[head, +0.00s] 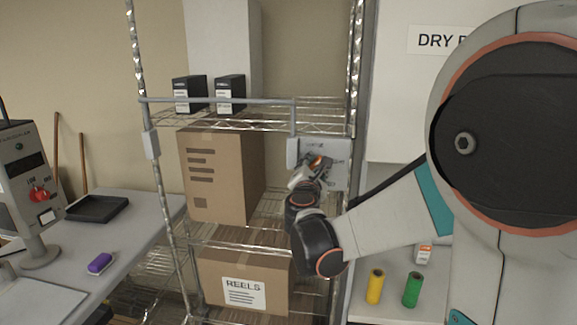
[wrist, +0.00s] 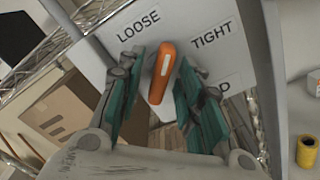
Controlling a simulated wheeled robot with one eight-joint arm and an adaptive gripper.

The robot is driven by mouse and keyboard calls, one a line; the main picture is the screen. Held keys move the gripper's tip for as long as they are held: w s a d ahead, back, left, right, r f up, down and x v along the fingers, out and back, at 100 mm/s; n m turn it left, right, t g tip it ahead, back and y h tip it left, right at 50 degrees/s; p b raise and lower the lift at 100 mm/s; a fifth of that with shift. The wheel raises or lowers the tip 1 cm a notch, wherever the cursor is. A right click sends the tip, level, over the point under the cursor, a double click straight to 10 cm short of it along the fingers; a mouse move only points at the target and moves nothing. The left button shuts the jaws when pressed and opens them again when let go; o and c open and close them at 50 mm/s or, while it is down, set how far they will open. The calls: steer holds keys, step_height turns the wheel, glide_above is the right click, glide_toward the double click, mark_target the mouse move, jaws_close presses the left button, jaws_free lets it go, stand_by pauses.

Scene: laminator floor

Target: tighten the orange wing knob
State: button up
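The orange wing knob (wrist: 161,74) sits on a light grey plate (wrist: 90,58) in the wrist view. The plate reads LOOSE to the knob's left and TIGHT to its right; a lower label is partly hidden. The knob's wing stands nearly upright in the picture, its white-marked end up between the two words. My gripper (wrist: 156,92) is open, with one teal pad on each side of the knob and a small gap showing on both sides. In the head view my gripper (head: 309,174) is at the plate (head: 338,165) on the rack's right post and hides most of the knob (head: 316,160).
A wire rack holds a large carton (head: 215,175), a REELS carton (head: 245,283) and two black boxes (head: 230,93). A grey rail (head: 215,100) crosses its front. Left is a bench with a red-knobbed machine (head: 22,180); right, a shelf with yellow (head: 375,286) and green (head: 412,289) rolls.

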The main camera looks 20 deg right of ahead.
steer(key=shift+w+d, duration=0.2)
steer(key=shift+w, duration=0.05)
steer(key=shift+s, duration=0.1)
jaws_close()
steer(key=shift+m, duration=0.3)
steer(key=m+b, duration=0.2)
steer(key=m, duration=0.2)
steer(key=shift+a, duration=0.1)
steer(key=shift+r+m+b, duration=0.2)
steer(key=shift+m+b, duration=0.35)
steer(key=shift+m, duration=1.75)
